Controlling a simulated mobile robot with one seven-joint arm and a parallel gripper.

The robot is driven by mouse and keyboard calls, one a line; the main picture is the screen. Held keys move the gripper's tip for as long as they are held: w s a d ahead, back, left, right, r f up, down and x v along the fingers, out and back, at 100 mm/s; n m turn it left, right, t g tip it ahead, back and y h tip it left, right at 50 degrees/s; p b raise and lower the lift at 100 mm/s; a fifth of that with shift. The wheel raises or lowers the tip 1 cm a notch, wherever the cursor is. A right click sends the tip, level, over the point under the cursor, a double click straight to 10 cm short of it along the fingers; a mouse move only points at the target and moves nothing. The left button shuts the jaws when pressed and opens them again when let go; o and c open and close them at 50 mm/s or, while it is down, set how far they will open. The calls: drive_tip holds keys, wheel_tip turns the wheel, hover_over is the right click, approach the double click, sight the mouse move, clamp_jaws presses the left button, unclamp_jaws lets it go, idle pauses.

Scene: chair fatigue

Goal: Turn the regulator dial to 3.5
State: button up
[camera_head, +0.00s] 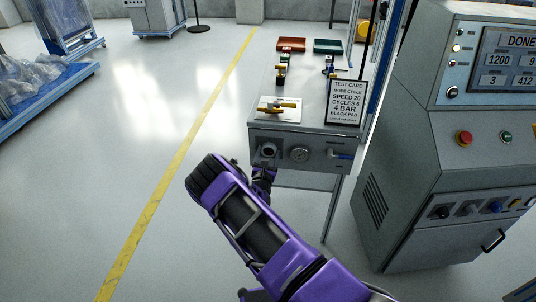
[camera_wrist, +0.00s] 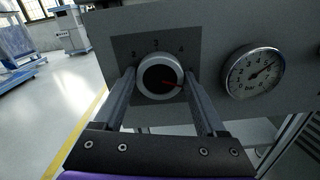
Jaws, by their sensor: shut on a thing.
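The regulator dial (camera_wrist: 160,77) is a round knob with a pale rim and dark face, on the front panel of a grey bench. Numbers 2, 3 and 4 show on the dark plate around its top. A red mark on the knob face points right and slightly down. My gripper (camera_wrist: 160,80) has one finger on each side of the knob and is shut on it. In the head view the dial (camera_head: 268,150) sits at the panel's left, with my wrist just below it. A round bar gauge (camera_wrist: 254,73) is right of the dial; its needle points up and right.
A blue lever (camera_head: 341,155) is on the panel right of the gauge. On the bench top (camera_head: 300,90) stand a test card (camera_head: 346,101), a red tray (camera_head: 291,45) and a green tray (camera_head: 328,46). A grey control cabinet (camera_head: 440,150) stands close on the right.

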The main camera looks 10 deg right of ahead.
drive_tip(key=shift+n, duration=0.4)
drive_tip(key=n, duration=0.3)
drive_tip(key=shift+a+n+b, duration=0.1)
drive_tip(key=shift+n+b, duration=0.3)
drive_tip(key=n, duration=0.4)
drive_tip(key=shift+n, duration=0.3)
drive_tip(key=n, duration=0.4)
drive_tip(key=shift+f+b, duration=0.1)
drive_tip(key=shift+b, duration=0.2)
drive_tip(key=shift+n, duration=2.2)
drive_tip(key=o, duration=1.3)
